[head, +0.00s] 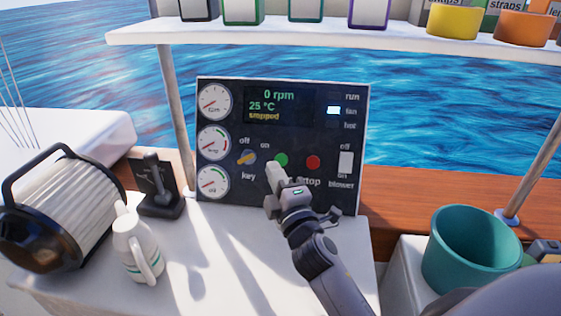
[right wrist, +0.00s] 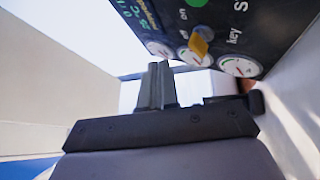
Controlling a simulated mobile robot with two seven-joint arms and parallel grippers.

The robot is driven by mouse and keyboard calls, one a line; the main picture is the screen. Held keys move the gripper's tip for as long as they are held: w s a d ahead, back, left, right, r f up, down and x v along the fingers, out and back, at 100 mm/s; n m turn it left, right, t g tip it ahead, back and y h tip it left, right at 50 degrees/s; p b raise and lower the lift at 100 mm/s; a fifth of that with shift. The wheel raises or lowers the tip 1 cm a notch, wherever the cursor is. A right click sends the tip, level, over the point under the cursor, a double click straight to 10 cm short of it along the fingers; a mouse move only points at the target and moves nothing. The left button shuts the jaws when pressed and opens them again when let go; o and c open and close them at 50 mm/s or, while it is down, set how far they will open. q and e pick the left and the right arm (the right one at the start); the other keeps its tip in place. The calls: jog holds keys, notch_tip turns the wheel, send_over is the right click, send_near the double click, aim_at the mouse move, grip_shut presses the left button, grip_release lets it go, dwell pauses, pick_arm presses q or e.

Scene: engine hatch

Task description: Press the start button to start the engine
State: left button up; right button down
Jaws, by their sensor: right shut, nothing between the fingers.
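A dark control panel (head: 300,125) stands upright at the back of the white counter. Its screen (head: 282,105) reads 0 rpm, 25 °C and stopped. The green start button (head: 281,159) is between the orange key switch (head: 246,157) and the red stop button (head: 313,162). My right gripper (head: 275,168) is shut and empty, with its tips just below the green button; contact cannot be told. In the right wrist view, the fingers (right wrist: 155,84) show below the orange key (right wrist: 199,43), and the green button (right wrist: 197,2) is at the top edge. My left gripper is not in view.
A teal pot (head: 470,250) is at right. A shelf (head: 330,42) with several containers runs above.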

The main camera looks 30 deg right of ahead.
aim_at(278, 157)
jog(key=w+d+f+b, duration=0.3)
jog(key=w+d, duration=0.1)
jog(key=w, duration=0.1)
jog(key=shift+w+d+f, duration=0.15)
jog(key=shift+w, duration=0.2)
dwell(1.7)
jog(key=shift+w+d+f, duration=0.2)
jog(key=shift+w+d, duration=0.05)
jog(key=shift+w, duration=0.05)
jog(key=shift+w+d+f+b, duration=0.35)
jog(key=shift+w+d+b, duration=0.1)
jog(key=shift+w+b, duration=0.15)
dwell(1.2)
jog(key=shift+s+a+r, duration=0.1)
jog(key=shift+s, duration=0.1)
jog(key=shift+s+a+r+p, duration=0.4)
jog(key=shift+s+a+p, duration=0.2)
jog(key=shift+s, duration=0.15)
